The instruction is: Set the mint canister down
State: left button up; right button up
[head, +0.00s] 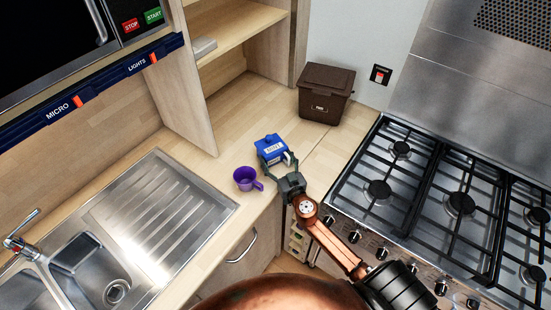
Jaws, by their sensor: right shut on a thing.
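The mint canister looks like a blue box-shaped container (270,148) with a pale label, in the head view near the middle of the wooden counter. My right gripper (276,160) is shut on it, with its fingers around the canister's near part. The canister is at or just above the counter top; I cannot tell whether its base touches the wood. My left gripper is not in view.
A purple mug (246,178) stands just left of my right gripper. A dark brown lidded bin (325,93) stands at the back. The gas hob (459,204) is to the right and the steel sink (95,281) to the left. The wooden counter (235,118) behind the canister is clear.

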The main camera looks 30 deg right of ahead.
jog(key=o, duration=0.9)
jog(key=shift+f, duration=0.15)
jog(key=o, duration=0.4)
jog(key=shift+o, duration=0.2)
jog(key=shift+r, duration=0.2)
